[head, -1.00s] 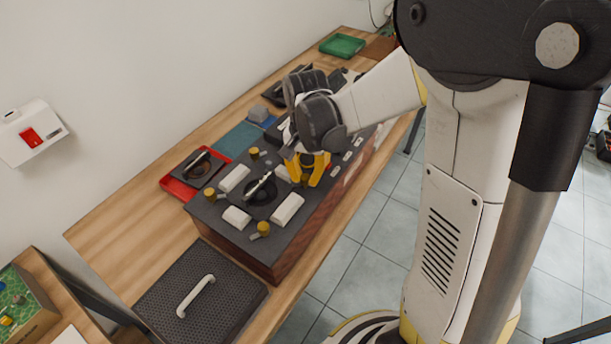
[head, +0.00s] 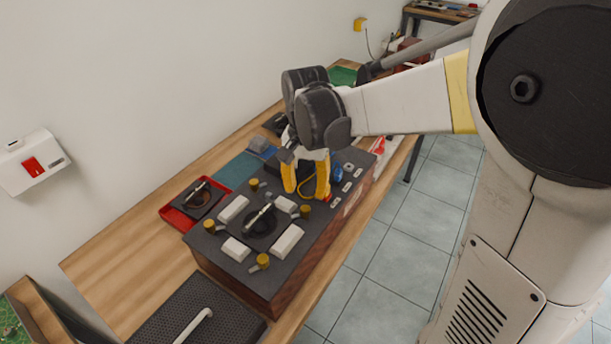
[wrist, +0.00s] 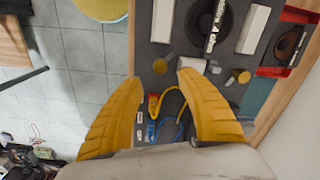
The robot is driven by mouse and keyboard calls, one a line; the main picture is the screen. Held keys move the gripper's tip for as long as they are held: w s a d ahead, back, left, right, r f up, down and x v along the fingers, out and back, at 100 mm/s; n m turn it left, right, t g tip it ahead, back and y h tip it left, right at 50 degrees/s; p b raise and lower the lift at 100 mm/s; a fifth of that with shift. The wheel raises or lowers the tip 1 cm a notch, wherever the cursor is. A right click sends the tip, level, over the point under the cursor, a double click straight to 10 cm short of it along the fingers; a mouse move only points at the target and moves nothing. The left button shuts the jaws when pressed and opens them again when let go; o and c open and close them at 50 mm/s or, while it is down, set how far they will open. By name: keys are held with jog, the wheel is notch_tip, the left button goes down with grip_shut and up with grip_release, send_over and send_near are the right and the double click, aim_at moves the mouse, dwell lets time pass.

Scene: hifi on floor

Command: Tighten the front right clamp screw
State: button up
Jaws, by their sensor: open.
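The dark-topped hi-fi box (head: 222,268) with wooden sides stands on the bench. Brass-yellow clamp screws stand around a black round part with a silver bar (head: 258,218) and white blocks: a near-right screw (head: 262,261), a far-right screw (head: 305,210), a far-left screw (head: 254,184) and a near-left screw (head: 209,225). I cannot tell which is called front right. My gripper (head: 306,190) is open and empty, yellow fingers pointing down, just beyond the far-right screw. In the wrist view, a screw (wrist: 160,66) shows just ahead, between the fingertips.
A blue connector (head: 337,173) and yellow cable lie beyond my fingers. White blocks (head: 287,240) flank the round part. A red tray (head: 180,216) sits left of the box, and a dark perforated panel with a handle (head: 165,325) lies in front. Bare bench (head: 125,255) is at left.

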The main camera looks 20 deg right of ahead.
aim_at(307, 210)
jog(key=shift+r, duration=2.25)
jog(key=shift+s, duration=0.1)
jog(key=s+r+n+t, duration=0.2)
jog(key=s+n+t, duration=0.5)
jog(key=s, duration=0.5)
jog(key=shift+s, duration=0.3)
